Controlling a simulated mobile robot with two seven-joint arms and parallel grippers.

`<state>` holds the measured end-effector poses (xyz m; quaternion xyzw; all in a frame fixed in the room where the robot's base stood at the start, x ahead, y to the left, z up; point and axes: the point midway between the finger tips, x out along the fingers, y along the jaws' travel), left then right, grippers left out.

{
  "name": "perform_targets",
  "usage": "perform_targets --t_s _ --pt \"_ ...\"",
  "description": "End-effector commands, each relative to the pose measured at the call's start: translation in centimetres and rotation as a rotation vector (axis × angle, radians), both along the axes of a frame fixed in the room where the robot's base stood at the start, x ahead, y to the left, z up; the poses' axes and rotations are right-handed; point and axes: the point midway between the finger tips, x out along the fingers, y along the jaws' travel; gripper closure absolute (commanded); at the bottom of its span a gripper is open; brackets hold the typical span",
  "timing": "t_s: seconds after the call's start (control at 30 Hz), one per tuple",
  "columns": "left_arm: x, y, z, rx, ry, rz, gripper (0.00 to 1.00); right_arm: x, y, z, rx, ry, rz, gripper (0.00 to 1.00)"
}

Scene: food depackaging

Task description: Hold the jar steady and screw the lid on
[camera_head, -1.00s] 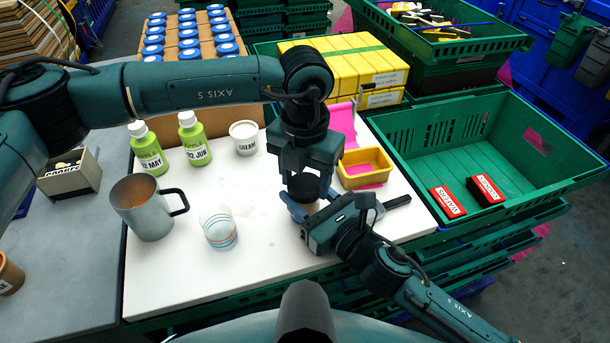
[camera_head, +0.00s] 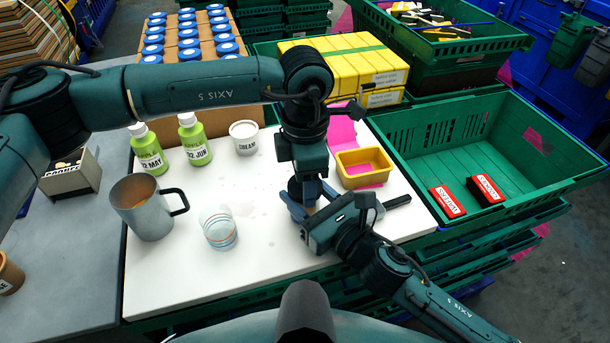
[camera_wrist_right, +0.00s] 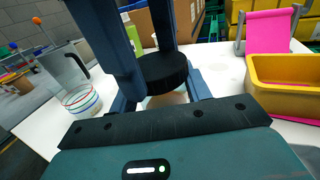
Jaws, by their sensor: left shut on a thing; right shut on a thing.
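A dark round lid (camera_wrist_right: 163,72) sits directly above the jar (camera_wrist_right: 168,99) in the right wrist view; I cannot tell how far it is seated. My left gripper (camera_head: 306,188) comes down from above and is shut on the lid, one finger on each side. My right gripper (camera_head: 302,210) comes from the lower right and is shut on the jar, low over the white board. Most of the jar is hidden by the lid and both grippers.
The white board (camera_head: 170,290) also carries a glass (camera_head: 219,231), a grey mug (camera_head: 143,210), green bottles (camera_head: 194,140) and a white tub (camera_head: 244,137). A yellow tray (camera_head: 364,166) is close right of my grippers. A green crate (camera_head: 420,150) stands further right.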

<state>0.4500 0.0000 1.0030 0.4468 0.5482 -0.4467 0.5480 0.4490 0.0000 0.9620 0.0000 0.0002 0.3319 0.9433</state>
Motion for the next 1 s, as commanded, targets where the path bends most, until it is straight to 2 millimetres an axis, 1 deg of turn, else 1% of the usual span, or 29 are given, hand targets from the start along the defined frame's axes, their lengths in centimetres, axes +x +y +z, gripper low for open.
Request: perform_targets --t_s 0.17,0.2,0.43,0.63,0.73,0.87,1.0 --pt "0.0 0.0 0.0 -0.001 -0.001 0.002 0.74 0.0 0.0 0.0 -0.001 0.001 0.000 1.00" --pt "0.0 0.0 0.0 -0.001 -0.001 0.003 0.43 0.0 0.0 0.0 -0.001 0.001 0.000 1.00" --pt "0.0 0.0 0.0 -0.001 -0.001 0.004 0.24 0.0 0.0 0.0 -0.001 0.001 0.000 1.00" --pt "0.0 0.0 0.0 0.000 0.000 0.004 0.24 0.0 0.0 0.0 -0.001 0.001 0.000 1.00" --pt "0.0 0.0 0.3 -0.001 -0.001 0.004 0.24 0.0 0.0 0.0 -0.001 0.001 0.000 1.00" --pt "0.0 0.0 1.6 -0.002 -0.001 0.004 0.24 0.0 0.0 0.0 -0.001 0.001 0.000 1.00" --pt "0.1 0.0 3.6 -0.002 -0.002 0.004 0.24 0.0 0.0 0.0 -0.001 0.001 0.000 1.00"
